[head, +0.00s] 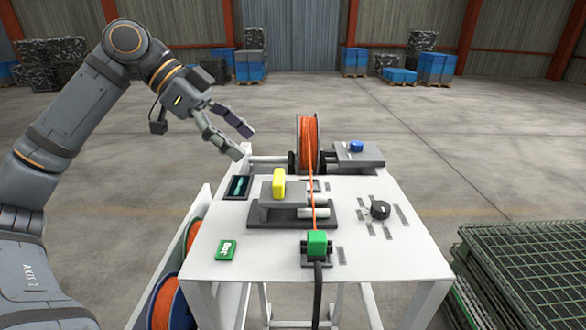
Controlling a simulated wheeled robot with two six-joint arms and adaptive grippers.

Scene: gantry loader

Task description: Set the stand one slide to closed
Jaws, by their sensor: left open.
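A white stand (390,245) is in the middle of the head view. On its top sits a grey slide block (283,200) with an upright yellow handle (279,183), on a dark base plate (262,221). A short light cylinder shows at the block's right. I cannot read any label naming the slide or its setting. My left gripper (246,144) is open and empty, above and left of the yellow handle, apart from it and near the stand's back left corner. My right gripper is not in view.
An orange cable spool (308,143) stands behind the stand, its cable running forward to a green block (317,243). A blue knob (356,146), black dial (380,209), dark screen (237,187) and green tag (226,250) are nearby. Green wire crates (525,265) stand right.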

